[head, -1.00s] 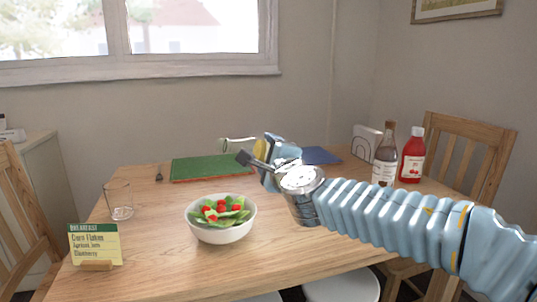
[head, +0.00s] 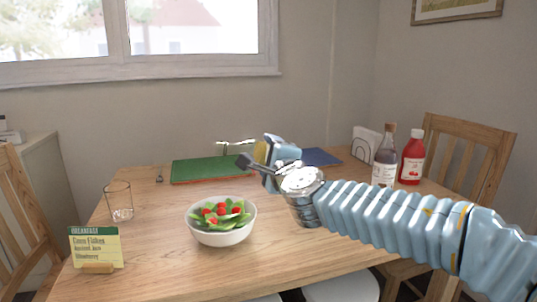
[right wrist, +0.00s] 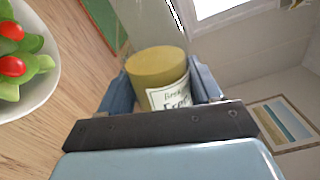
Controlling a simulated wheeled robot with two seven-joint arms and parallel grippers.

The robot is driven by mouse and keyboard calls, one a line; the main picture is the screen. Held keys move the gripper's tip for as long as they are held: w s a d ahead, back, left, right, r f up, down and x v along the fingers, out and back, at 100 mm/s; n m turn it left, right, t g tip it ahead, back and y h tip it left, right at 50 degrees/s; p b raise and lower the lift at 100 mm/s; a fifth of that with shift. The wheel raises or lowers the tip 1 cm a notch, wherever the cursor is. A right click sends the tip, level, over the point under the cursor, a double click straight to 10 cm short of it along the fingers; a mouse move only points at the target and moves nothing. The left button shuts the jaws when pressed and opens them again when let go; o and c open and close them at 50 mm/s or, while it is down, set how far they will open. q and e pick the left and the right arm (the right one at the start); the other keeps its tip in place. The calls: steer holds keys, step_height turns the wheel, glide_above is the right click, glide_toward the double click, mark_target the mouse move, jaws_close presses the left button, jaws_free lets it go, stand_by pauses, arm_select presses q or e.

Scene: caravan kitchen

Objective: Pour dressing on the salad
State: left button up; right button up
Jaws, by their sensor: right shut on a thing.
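The white salad bowl (head: 222,237) stands on the table with green leaves and red tomatoes (head: 222,211) in it. Its edge also shows at the left of the right wrist view (right wrist: 50,75). My right gripper (head: 262,156) is shut on a dressing bottle (right wrist: 160,72), with yellow contents and a pale, partly hidden label. The gripper holds it above the table, behind and right of the bowl. In the head view the fingers hide much of the bottle; its clear part appears tilted, pointing left. I see no stream of dressing. My left gripper is out of view.
A dark bottle (head: 384,172) and a red bottle (head: 411,160) stand at the right, near a napkin holder (head: 366,143). A glass (head: 119,202) and a breakfast card (head: 96,247) are at the left. A green mat (head: 205,171) lies behind the bowl. Chairs flank the table.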

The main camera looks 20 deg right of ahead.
steer(key=shift+d+r+n+p, duration=0.1)
steer(key=shift+r+n+p, duration=0.3)
steer(key=shift+n+p, duration=0.1)
steer(key=shift+r, duration=0.15)
stand_by(1.5)
steer(key=shift+r+n+p, duration=0.3)
steer(key=shift+n+p, duration=0.2)
steer(key=shift+p, duration=0.2)
steer(key=shift+r+n+p, duration=0.15)
steer(key=shift+n+p, duration=0.15)
steer(key=shift+p, duration=0.05)
steer(key=shift+r, duration=0.1)
stand_by(1.2)
steer(key=shift+r+n+p, duration=0.45)
steer(key=shift+n+p, duration=0.35)
steer(key=shift+p, duration=0.35)
steer(key=shift+r, duration=0.1)
stand_by(1.0)
